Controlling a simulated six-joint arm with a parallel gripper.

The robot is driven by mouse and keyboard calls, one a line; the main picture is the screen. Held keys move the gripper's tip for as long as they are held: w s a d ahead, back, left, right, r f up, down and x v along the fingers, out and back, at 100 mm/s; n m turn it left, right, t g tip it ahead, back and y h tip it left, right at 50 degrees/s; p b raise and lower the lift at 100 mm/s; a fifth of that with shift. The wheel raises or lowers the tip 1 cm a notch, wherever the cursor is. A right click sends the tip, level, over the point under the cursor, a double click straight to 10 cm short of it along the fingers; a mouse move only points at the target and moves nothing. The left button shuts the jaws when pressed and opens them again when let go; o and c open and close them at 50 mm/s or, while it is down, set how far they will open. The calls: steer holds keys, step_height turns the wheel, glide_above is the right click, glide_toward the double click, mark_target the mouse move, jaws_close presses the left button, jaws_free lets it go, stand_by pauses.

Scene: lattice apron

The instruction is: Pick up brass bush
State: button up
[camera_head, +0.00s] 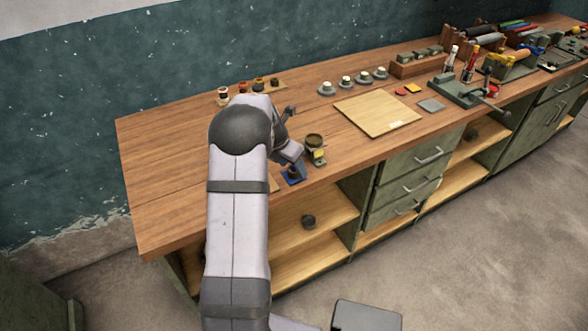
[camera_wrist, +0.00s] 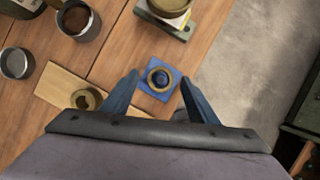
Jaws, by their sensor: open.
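A round brass bush (camera_wrist: 149,78) with a dark blue centre lies on a small blue square pad (camera_wrist: 164,97) in the wrist view. My gripper (camera_wrist: 160,76) is open, its two dark blue fingers on either side of the pad, with a gap to the bush on each side. I cannot tell how high the fingertips are above it. A second brass-coloured ring (camera_wrist: 86,98) lies on a light wooden strip (camera_wrist: 62,88) to the left. In the head view the blue pad (camera_head: 292,178) shows at the bench's front edge, and my arm hides much around it.
A round brass-topped piece on a green block (camera_wrist: 178,30) stands just beyond the pad. Open round tins (camera_wrist: 16,63) stand to the left. A light board (camera_head: 378,113) lies on the bench (camera_head: 160,170) to the right. The bench's front edge is close to the pad.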

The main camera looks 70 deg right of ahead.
steer(key=shift+s+d+f, duration=0.1)
steer(key=shift+d+f, duration=0.1)
steer(key=shift+f, duration=0.35)
steer(key=shift+c, duration=0.2)
steer(key=c, duration=1.3)
steer(key=shift+r, duration=0.1)
step_height(320, 180, up, 10)
steer(key=shift+f+b, duration=0.1)
steer(key=shift+b, duration=0.95)
steer(key=shift+f, duration=0.2)
